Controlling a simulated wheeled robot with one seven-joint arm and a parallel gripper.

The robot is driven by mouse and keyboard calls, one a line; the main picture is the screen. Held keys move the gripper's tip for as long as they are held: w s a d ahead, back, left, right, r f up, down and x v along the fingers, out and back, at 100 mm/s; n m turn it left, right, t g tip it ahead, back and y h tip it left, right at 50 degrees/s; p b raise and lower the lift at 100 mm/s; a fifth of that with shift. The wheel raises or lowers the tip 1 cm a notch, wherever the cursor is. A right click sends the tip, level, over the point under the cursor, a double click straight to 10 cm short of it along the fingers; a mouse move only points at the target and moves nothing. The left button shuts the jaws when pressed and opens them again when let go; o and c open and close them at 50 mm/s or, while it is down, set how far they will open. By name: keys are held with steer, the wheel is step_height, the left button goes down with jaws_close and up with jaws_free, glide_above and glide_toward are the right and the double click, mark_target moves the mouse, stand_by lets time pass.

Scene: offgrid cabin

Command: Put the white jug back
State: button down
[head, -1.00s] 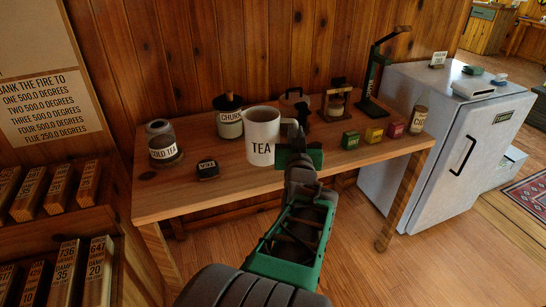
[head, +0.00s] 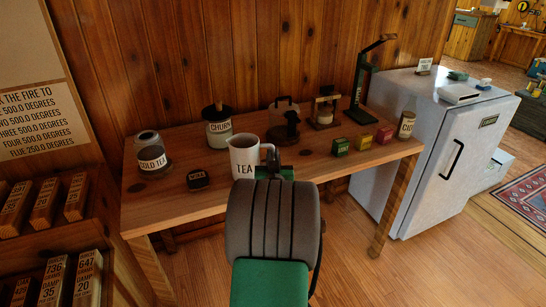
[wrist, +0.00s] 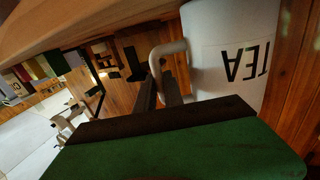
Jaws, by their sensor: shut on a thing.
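The white jug (head: 245,157), marked TEA, is upright at the front middle of the wooden table (head: 185,205). Its base is partly behind my arm in the head view, so I cannot tell whether it touches the tabletop. My gripper (head: 273,172) is at the handle on the jug's right side, mostly hidden by my arm. In the wrist view the jug (wrist: 222,60) appears upside down, and my gripper's fingers (wrist: 162,92) are shut on its handle.
A lidded jar (head: 218,128), a dark kettle-like item (head: 287,122) and a glass device (head: 325,110) are behind. Small boxes (head: 340,147) stand right. A white fridge (head: 440,140) adjoins the table.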

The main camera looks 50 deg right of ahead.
steer(key=shift+f, duration=0.15)
steer(key=c, duration=1.5)
jaws_free()
steer(key=shift+o, duration=0.2)
